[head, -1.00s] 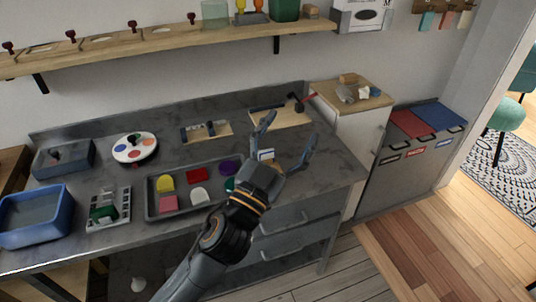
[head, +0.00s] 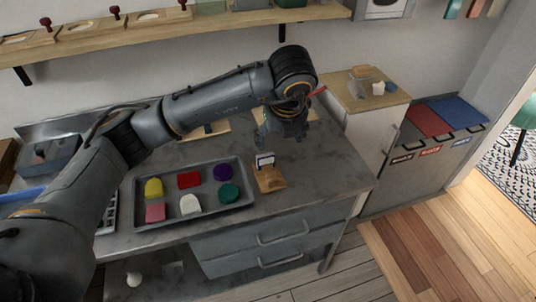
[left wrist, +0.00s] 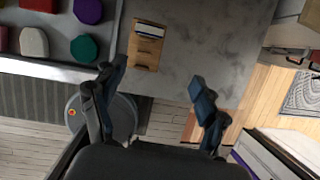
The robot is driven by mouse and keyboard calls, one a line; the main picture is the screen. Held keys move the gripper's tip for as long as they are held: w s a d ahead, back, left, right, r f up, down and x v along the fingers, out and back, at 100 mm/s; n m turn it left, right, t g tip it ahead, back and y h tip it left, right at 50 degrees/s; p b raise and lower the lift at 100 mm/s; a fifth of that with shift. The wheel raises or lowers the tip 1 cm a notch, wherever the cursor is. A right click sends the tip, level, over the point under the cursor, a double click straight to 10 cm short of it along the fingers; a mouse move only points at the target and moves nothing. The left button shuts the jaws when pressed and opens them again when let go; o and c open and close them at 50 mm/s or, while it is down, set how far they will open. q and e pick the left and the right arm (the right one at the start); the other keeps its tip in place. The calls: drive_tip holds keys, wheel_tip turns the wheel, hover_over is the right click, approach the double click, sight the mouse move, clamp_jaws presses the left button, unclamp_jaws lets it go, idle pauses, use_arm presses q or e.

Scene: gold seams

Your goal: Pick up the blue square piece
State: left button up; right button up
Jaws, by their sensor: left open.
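I cannot make out a blue square piece in any view. A grey tray (head: 208,186) on the counter holds a yellow piece (head: 153,188), a red piece (head: 189,179), a purple piece (head: 223,172), a pink piece (head: 155,212), a white piece (head: 190,204) and a teal piece (head: 229,193). My left gripper (head: 283,138) is open and empty, pointing down over the counter right of the tray. In the left wrist view its fingers (left wrist: 154,82) are spread, near a small wooden stand (left wrist: 147,50). My right gripper is not in view.
The wooden stand (head: 268,180) with a white, blue-edged card stands right of the tray. A side cabinet (head: 369,135) with small items on top is beyond the counter's right end. My left arm hides part of the counter's left and back. Counter right of the stand is clear.

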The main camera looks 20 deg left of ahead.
use_arm(q)
drive_tip(key=a+y, duration=0.1)
drive_tip(key=a, duration=0.1)
drive_tip(key=p, duration=0.1)
hover_over(266, 155)
drive_tip(key=s+d, duration=0.1)
drive_tip(key=shift+n, duration=0.3)
wheel_tip(266, 155, down, 6)
drive_tip(key=shift+s+d+r, duration=0.1)
drive_tip(key=shift+s, duration=0.05)
drive_tip(key=shift+f, duration=0.55)
drive_tip(key=p+x, duration=0.1)
drive_tip(key=x, duration=0.3)
drive_tip(key=shift+a+f+p, duration=0.2)
drive_tip(key=shift+p, duration=0.1)
drive_tip(key=shift+f, duration=0.45)
drive_tip(key=c, duration=1.3)
drive_tip(key=shift+r, duration=0.1)
